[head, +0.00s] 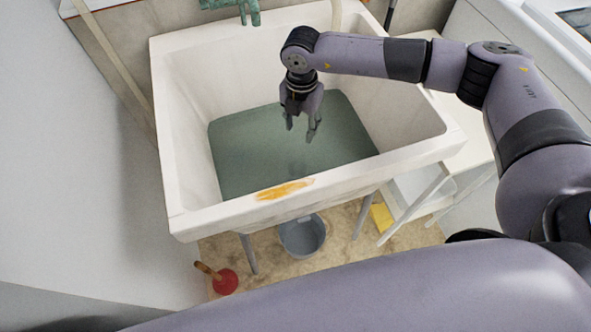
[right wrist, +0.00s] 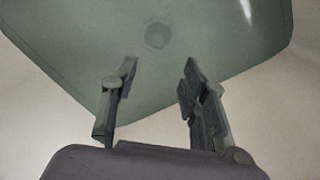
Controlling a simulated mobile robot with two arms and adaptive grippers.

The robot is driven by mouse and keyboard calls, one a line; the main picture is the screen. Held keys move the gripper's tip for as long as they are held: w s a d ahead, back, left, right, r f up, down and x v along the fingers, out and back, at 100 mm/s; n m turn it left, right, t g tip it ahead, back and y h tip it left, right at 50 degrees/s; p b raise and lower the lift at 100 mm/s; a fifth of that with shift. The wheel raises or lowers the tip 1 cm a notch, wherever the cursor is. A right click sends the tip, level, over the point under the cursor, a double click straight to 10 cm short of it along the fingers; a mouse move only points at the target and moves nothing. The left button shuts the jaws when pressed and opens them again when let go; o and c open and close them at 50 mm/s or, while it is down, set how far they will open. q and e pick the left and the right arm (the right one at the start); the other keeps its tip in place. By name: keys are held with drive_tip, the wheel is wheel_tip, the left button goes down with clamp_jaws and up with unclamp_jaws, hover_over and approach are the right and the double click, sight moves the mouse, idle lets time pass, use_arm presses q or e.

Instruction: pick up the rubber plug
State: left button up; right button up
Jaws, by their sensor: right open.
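A dim round shape (right wrist: 157,37), likely the rubber plug, shows under the greenish water in the right wrist view. The water blurs it, and I cannot make it out clearly in the head view. The water (head: 245,160) fills the lower part of the white sink (head: 184,130). My right gripper (head: 301,135) points down over the water inside the sink, open and empty. Its two fingers (right wrist: 157,82) are spread apart in the right wrist view, with the round shape beyond the gap between them. My left gripper is not in view.
The sink's front rim has an orange-brown stain (head: 284,189). A green tap (head: 240,8) is at the back. Below stand a grey bucket (head: 303,238) and a red plunger (head: 226,281); a yellow cloth-like item (head: 382,217) lies nearby. A white stand (head: 465,150) is at the right.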

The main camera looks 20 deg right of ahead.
hover_over(297, 164)
drive_tip(key=f, duration=1.1)
drive_tip(key=shift+w+d+f+p, duration=0.2)
drive_tip(key=shift+d+f+p, duration=0.05)
drive_tip(key=shift+d+p, duration=0.15)
drive_tip(key=shift+s+a+f, duration=0.1)
drive_tip(key=shift+a+f, duration=0.1)
drive_tip(key=shift+f, duration=1.2)
drive_tip(key=shift+s+a+f, duration=0.1)
drive_tip(key=shift+a+f, duration=0.05)
drive_tip(key=shift+f, duration=1.2)
clamp_jaws()
